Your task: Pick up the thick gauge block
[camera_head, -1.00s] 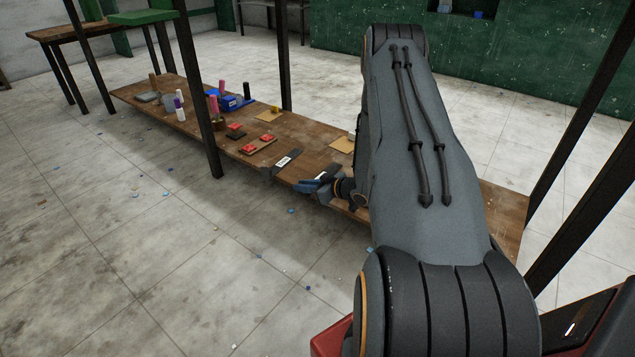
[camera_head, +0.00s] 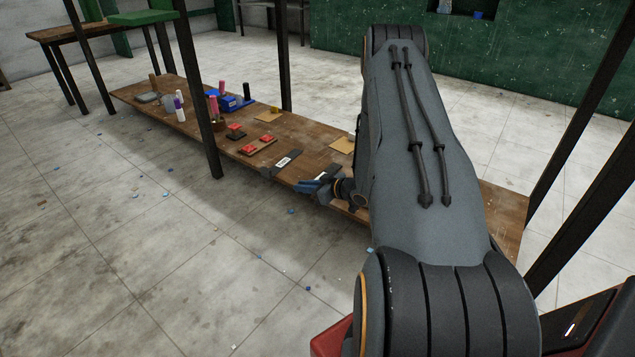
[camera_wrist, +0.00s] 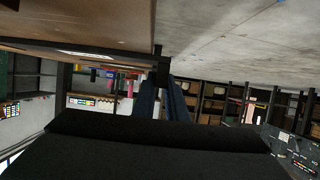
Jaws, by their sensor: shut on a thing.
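My gripper (camera_head: 308,187), with blue fingers, is low at the front edge of the wooden shelf (camera_head: 340,215) in the head view. A dark block with a white label (camera_head: 322,176) lies right at its fingers, partly hidden by them. In the wrist view the blue fingers (camera_wrist: 163,88) are close together, with a dark piece (camera_wrist: 158,62) at their tips. My gripper is shut on this dark block, which looks like the thick gauge block. I cannot tell whether it touches the shelf. A second dark block with a white label (camera_head: 283,162) lies to the left.
Red pieces on small boards (camera_head: 262,143) lie farther left, with a blue object (camera_head: 231,103) and several cylinders beyond. Tan sheets (camera_head: 342,145) lie toward the back edge. A dark shelf post (camera_head: 203,100) stands at the front.

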